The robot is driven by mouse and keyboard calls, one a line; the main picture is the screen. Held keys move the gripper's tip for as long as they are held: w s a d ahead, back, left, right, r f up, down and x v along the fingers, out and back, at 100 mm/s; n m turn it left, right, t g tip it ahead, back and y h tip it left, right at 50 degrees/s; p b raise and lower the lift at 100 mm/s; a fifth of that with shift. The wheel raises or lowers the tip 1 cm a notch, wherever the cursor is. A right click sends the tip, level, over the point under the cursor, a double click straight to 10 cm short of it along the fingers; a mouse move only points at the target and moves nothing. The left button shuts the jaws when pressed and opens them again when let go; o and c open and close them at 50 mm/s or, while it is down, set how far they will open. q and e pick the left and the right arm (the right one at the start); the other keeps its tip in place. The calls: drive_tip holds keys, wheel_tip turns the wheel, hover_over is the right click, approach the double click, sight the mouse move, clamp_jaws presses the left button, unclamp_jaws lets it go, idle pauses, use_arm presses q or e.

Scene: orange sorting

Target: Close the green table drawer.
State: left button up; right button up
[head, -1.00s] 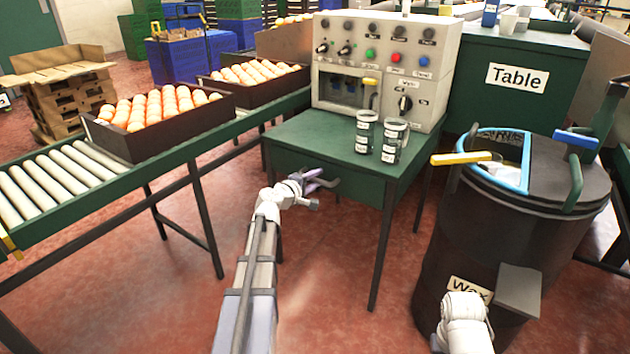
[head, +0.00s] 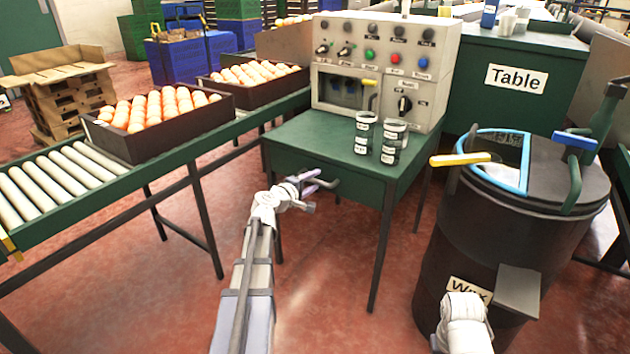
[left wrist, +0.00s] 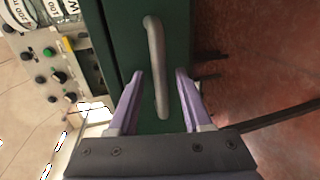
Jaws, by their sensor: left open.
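The green table (head: 340,148) stands in the middle of the head view, with its drawer on the front side below the top. The drawer front shows close up in the left wrist view as a green panel (left wrist: 172,20) with a grey bar handle (left wrist: 157,65). How far the drawer stands out cannot be told. My left gripper (head: 318,183) is at the drawer front in the head view. In the left wrist view its two purple fingers (left wrist: 160,95) are open, one on each side of the handle's near end.
A control panel box (head: 385,65) and two labelled jars (head: 364,132) stand on the table. A black wax barrel (head: 480,240) stands at the right. A roller conveyor (head: 60,190) with orange crates (head: 180,120) runs at the left. Red floor before the table is clear.

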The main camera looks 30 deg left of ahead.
use_arm(q)
drive_tip(key=p+v, duration=0.1)
drive_tip(key=v, duration=0.5)
drive_tip(key=shift+s, duration=0.25)
drive_tip(key=s+d+f+m+g+h+p, duration=0.2)
drive_tip(key=d+m+g, duration=0.15)
drive_tip(key=d, duration=0.65)
drive_tip(key=s+d+f+m+g+h+p, duration=0.1)
drive_tip(key=s+d+f+m+g+p, duration=0.3)
drive_tip(key=d, duration=0.6)
drive_tip(key=s+d+f+m+g+h+b, duration=0.15)
drive_tip(key=d+m, duration=0.35)
drive_tip(key=d, duration=0.5)
drive_tip(key=s+d+m+g+y+p, duration=0.3)
drive_tip(key=s+d+m, duration=0.1)
drive_tip(key=s, duration=0.4)
drive_tip(key=s+d+m+g+y+p, duration=0.25)
drive_tip(key=s+m+g+y, duration=0.2)
drive_tip(key=s, duration=0.35)
wheel_tip(320, 180, up, 38)
drive_tip(key=p, duration=3.7)
drive_tip(key=shift+d+f+t+h, duration=0.2)
drive_tip(key=shift+d+t+h, duration=0.15)
drive_tip(key=shift+d+h, duration=0.05)
